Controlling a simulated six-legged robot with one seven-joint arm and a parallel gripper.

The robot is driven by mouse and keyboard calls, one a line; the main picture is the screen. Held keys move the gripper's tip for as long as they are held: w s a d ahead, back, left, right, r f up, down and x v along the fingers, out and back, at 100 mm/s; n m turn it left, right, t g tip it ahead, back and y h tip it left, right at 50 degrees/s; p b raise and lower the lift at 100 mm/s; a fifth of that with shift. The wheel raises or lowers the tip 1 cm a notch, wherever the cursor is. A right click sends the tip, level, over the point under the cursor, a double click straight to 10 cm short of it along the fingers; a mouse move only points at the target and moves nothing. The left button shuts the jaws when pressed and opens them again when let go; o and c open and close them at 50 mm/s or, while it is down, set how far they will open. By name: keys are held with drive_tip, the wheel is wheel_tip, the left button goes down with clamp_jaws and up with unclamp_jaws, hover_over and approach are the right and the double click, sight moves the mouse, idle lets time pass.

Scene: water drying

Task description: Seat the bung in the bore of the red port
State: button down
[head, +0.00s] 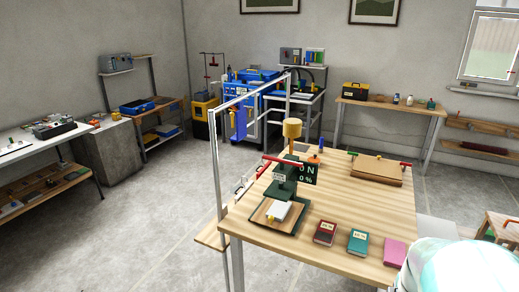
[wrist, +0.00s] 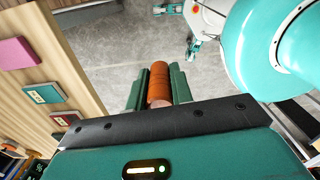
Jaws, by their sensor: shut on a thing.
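In the wrist view my gripper (wrist: 160,88) is shut on an orange-brown cylinder (wrist: 159,82), which I take to be the bung. It lies between the two green fingers, with its far end at about the fingertips and a paler end face towards the palm. Beyond the fingers is grey floor, to the side of the wooden table. In the head view the gripper is not visible; only part of my teal and white arm shows at the lower right. I cannot make out the red port or its bore in either view.
The wooden table (head: 325,222) carries a green press (head: 284,183), a brown board (head: 376,169), and red (head: 325,232), teal (head: 358,241) and pink (head: 396,252) booklets. A white post frame (head: 217,165) stands at its left edge. Benches line the walls; floor between is open.

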drive_tip(key=w+a+f+m, duration=0.2)
drive_tip(key=w+m, duration=0.1)
drive_tip(key=w, duration=0.6)
drive_tip(key=w+a+f+m, duration=1)
drive_tip(key=w+a+f, duration=0.5)
drive_tip(key=w+f, duration=0.2)
drive_tip(key=shift+w, duration=1.15)
